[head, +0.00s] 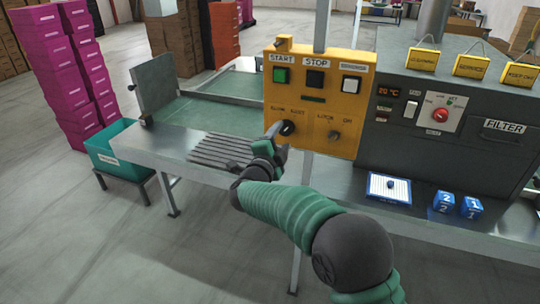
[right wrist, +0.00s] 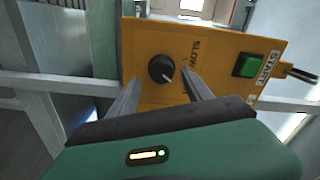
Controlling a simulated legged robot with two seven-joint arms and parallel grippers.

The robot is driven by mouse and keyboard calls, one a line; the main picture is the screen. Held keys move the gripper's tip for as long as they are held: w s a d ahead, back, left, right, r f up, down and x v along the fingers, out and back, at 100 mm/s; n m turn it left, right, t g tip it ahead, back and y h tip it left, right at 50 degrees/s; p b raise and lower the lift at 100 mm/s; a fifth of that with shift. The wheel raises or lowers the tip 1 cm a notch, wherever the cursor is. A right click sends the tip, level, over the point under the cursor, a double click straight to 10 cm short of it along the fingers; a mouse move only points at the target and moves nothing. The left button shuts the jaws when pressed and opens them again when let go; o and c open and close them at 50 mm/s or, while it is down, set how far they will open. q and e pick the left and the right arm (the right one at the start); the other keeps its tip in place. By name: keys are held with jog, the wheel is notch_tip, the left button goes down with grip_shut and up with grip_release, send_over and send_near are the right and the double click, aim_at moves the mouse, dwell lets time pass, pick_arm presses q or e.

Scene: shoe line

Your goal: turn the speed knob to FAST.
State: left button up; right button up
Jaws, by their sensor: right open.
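The yellow control panel (head: 330,100) stands on the line and carries the dark round speed knob (head: 287,128) at its lower left, below the words SLOW and FAST. In the right wrist view the panel appears turned on its side. The knob (right wrist: 161,69) shows a pale pointer mark toward the lower right. The word SLOW (right wrist: 195,52) is readable there; the FAST label cannot be made out. My right gripper (head: 279,135) is open at the knob. In the wrist view its two fingers (right wrist: 160,90) lie on either side below the knob; contact cannot be told. My left gripper is out of view.
The green START button (head: 281,76) and STOP button (head: 315,79) are above the knob. A LOCK switch (head: 333,135) is to its right. A grey machine (head: 450,120) stands right of the panel. A white pad (head: 390,189) and blue number blocks (head: 444,202) lie on the metal table.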

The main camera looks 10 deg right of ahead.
jog(key=v, duration=1.3)
jog(key=shift+s+a, duration=0.2)
jog(key=shift+a, duration=0.05)
